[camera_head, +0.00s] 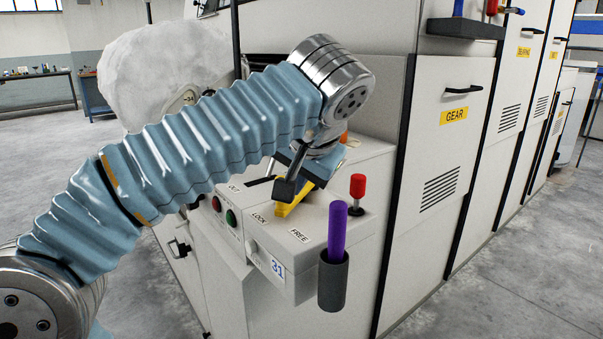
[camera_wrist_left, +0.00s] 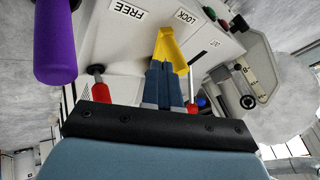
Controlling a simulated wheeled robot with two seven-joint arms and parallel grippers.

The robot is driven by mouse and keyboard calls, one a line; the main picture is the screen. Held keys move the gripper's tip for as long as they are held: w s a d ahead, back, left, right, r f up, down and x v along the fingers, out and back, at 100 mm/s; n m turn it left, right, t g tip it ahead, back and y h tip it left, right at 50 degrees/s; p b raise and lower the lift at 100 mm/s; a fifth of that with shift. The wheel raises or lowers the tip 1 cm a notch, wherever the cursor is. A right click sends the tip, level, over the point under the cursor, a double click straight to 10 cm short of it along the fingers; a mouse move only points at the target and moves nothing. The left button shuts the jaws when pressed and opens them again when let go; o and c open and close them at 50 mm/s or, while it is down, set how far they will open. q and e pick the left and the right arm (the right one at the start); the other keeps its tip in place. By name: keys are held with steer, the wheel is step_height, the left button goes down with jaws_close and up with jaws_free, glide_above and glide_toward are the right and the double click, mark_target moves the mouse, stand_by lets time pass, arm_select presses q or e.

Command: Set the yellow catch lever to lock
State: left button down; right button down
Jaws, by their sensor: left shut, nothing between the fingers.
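The yellow catch lever (camera_head: 290,207) sits on top of the grey control box, partly hidden by my left gripper (camera_head: 288,187). In the left wrist view the lever (camera_wrist_left: 170,45) points between the LOCK label (camera_wrist_left: 186,16) and the FREE label (camera_wrist_left: 128,12), with its tip nearer LOCK. My left gripper (camera_wrist_left: 162,75) is shut and empty, its fingers right at the lever and covering its rear part. I cannot tell whether they touch it. My right gripper is in neither view.
A red knob (camera_head: 357,186) and a purple handle (camera_head: 337,225) in a dark holder (camera_head: 333,283) stand right of the lever. A green button (camera_head: 231,217) is on the box's left face. Tall cabinets (camera_head: 450,150) rise behind on the right. The floor at right is clear.

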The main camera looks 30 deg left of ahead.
arm_select(q)
steer(key=shift+x, duration=1.65)
steer(key=shift+s+a+m+b, duration=0.15)
steer(key=shift+a+m+b, duration=0.15)
steer(key=shift+a, duration=0.15)
steer(key=a+m+h, duration=0.1)
steer(key=a, duration=0.2)
steer(key=a+m+t, duration=0.1)
steer(key=a, duration=0.2)
steer(key=shift+s+a+m+h, duration=0.2)
steer(key=shift+m+h, duration=0.1)
steer(key=shift+h, duration=0.1)
steer(key=shift+w+a+r+p, duration=0.15)
steer(key=shift+a+p, duration=0.15)
steer(key=shift+a, duration=0.5)
